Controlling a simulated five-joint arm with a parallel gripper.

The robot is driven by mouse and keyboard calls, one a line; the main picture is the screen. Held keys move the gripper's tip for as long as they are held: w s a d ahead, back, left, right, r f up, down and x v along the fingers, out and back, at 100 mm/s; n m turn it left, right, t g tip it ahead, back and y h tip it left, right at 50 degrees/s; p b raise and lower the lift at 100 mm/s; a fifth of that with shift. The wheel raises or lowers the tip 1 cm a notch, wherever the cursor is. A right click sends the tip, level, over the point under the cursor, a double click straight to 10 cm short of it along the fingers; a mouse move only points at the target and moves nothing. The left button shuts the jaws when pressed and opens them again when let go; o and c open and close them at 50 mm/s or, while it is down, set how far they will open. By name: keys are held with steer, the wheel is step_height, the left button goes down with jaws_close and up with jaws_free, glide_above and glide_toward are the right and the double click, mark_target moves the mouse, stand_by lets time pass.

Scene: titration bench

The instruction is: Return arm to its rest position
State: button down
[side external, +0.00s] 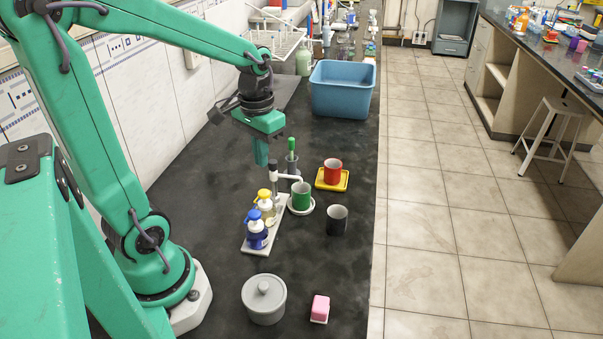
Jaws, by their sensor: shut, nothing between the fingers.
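My gripper (262,158) points down above the dark bench, its green fingers shut and empty. My green arm reaches in from the left, bent downward at the wrist.
A lidded pot (264,300) and pink block (320,308) are in front; a blue tub (343,90) is behind.

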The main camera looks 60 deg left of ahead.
steer(key=s+d+r+m+t, duration=0.3)
steer(key=s+d+r+t, duration=0.2)
steer(key=d, duration=0.3)
steer(key=shift+d+r+t, duration=0.3)
steer(key=shift+d+r, duration=0.05)
steer(key=shift+r, duration=0.5)
